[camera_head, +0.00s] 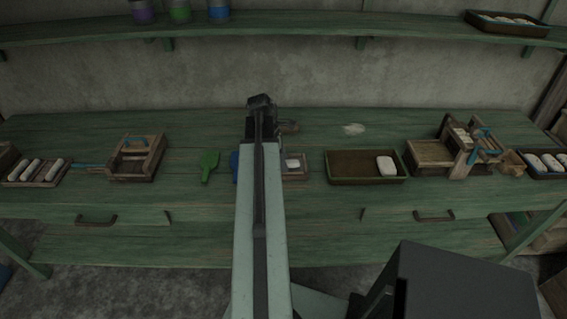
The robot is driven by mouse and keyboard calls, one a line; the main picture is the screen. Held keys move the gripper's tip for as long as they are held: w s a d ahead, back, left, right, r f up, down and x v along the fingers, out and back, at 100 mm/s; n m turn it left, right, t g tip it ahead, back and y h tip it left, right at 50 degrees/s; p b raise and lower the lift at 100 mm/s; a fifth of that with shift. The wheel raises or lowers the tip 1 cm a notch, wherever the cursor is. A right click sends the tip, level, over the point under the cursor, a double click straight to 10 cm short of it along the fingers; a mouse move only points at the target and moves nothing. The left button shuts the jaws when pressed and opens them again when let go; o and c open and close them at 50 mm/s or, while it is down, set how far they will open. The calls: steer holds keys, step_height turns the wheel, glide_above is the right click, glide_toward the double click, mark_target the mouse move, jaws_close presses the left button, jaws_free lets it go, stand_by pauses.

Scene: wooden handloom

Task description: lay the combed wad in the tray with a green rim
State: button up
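The tray with a green rim (350,165) lies on the bench right of the picture's middle, with a brown floor. One white wad (386,165) lies at its right end; I cannot tell if it is combed. My gripper (263,118) is at the far end of my raised arm, left of the tray. It is seen from behind, and its fingers and anything between them are hidden. A small brown piece (289,127) shows just right of the gripper; I cannot tell what it is. A small wooden box (294,176) with something whitish inside stands beside my arm.
A wooden device (458,148) and another tray of rolls (545,163) stand at right. A pale patch (353,129) lies behind the tray.

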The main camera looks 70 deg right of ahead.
steer(key=shift+s+f, duration=0.35)
steer(key=shift+f, duration=0.2)
steer(key=shift+d+r+p, duration=0.15)
steer(key=shift+d+p, duration=0.2)
steer(key=shift+p, duration=0.35)
steer(key=shift+o, duration=0.3)
steer(key=shift+d+r+p, duration=0.1)
steer(key=shift+r+p, duration=0.15)
steer(key=shift+p, duration=0.15)
steer(key=shift+d+r+p, duration=0.25)
steer(key=shift+p, duration=0.15)
steer(key=shift+c, duration=1.3)
steer(key=shift+d+f, duration=0.1)
steer(key=shift+d, duration=0.2)
steer(key=shift+c, duration=0.6)
steer(key=shift+w+a+r, duration=0.1)
steer(key=shift+a+r, duration=0.1)
steer(key=shift+r, duration=0.05)
step_height(320, 180, up, 6)
steer(key=p, duration=0.7)
steer(key=shift+w+r, duration=0.1)
steer(key=shift+r, duration=0.05)
steer(key=shift+f, duration=0.2)
